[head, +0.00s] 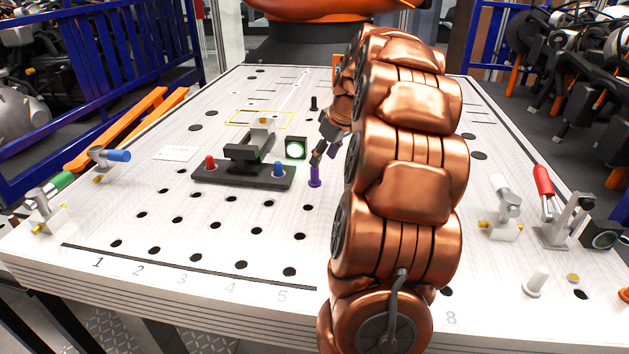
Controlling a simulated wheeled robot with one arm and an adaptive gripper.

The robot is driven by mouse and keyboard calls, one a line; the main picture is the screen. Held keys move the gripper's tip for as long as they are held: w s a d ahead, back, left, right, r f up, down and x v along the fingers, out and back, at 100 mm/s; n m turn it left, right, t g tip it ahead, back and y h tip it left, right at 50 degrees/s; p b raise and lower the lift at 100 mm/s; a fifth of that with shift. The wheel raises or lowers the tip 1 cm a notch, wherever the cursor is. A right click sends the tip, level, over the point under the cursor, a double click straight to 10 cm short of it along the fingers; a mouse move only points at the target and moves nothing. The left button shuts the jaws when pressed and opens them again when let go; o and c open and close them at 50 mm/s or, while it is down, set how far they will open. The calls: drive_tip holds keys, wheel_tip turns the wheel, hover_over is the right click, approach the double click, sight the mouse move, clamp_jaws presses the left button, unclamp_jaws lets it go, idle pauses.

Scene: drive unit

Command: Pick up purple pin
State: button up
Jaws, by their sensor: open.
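The purple pin (315,177) stands upright on the white table, just right of the black fixture. My gripper (317,158) is directly above and around the pin's top, with its fingers pointing down toward it. The gripper is open. It looks small here, and I cannot tell whether a finger touches the pin. My copper arm hides the table to the right of the gripper.
The black fixture (242,177) with a red pin (210,162) and a blue pin (278,168) is close on the left. A box with a lit round face (296,148) stands behind. A black pin (314,103) is farther back. The front-left table (190,225) has only holes.

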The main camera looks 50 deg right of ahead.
sight(314, 171)
drive_tip(key=shift+w+a+p+x, duration=0.1)
drive_tip(key=shift+p+x, duration=0.65)
drive_tip(key=shift+x, duration=1)
drive_tip(key=shift+w+a+p+x, duration=0.1)
drive_tip(key=shift+p+x, duration=0.6)
drive_tip(key=shift+x, duration=1.05)
drive_tip(key=shift+r, duration=0.1)
clamp_jaws()
